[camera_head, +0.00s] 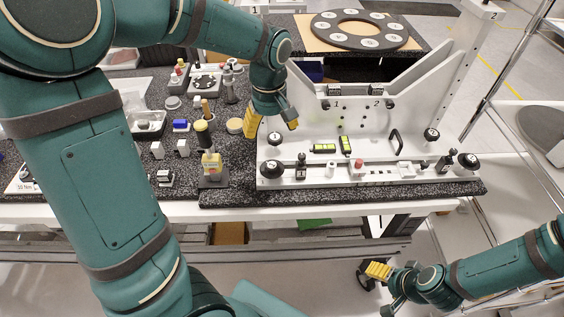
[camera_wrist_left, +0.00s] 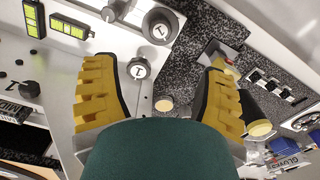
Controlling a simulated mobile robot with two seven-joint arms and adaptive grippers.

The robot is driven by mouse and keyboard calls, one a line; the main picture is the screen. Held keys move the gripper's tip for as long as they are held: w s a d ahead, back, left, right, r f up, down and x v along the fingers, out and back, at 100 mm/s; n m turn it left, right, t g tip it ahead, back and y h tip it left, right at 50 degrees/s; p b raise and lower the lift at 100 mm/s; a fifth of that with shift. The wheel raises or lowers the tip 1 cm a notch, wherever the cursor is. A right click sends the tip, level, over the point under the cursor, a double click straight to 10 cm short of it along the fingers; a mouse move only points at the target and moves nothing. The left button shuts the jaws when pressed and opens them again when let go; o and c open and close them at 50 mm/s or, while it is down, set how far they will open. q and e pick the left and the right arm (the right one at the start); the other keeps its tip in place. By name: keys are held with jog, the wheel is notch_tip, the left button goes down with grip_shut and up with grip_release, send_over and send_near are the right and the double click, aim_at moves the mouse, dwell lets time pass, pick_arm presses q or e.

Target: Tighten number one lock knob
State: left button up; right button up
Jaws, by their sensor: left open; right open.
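Two round black knobs with white caps are on the left end of the white fixture (camera_head: 300,150). The rear, smaller knob (camera_head: 274,138) shows a "1" in the left wrist view (camera_wrist_left: 138,67). The front, larger knob (camera_head: 271,167) also shows a "1" there (camera_wrist_left: 160,27). I cannot tell which is the lock knob. My left gripper (camera_head: 272,124) is open above the fixture's left end, its yellow fingers apart on either side of the smaller knob in the wrist view (camera_wrist_left: 155,82), with no contact visible. My right gripper (camera_head: 382,286) is open and empty at lower right, away from the fixture.
Two similar black knobs (camera_head: 431,135) (camera_head: 468,160) stand at the fixture's right end. Yellow-green levels (camera_head: 324,148) lie on the fixture. A yellow-topped tool (camera_head: 210,165) stands left of it, near several small parts. A black ring (camera_head: 358,29) lies behind.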

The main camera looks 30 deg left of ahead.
aim_at(272, 165)
pick_arm(q)
notch_tip(272, 165, down, 13)
jog(key=shift+f+b, duration=0.2)
jog(key=shift+b, duration=0.8)
jog(key=c, duration=1.2)
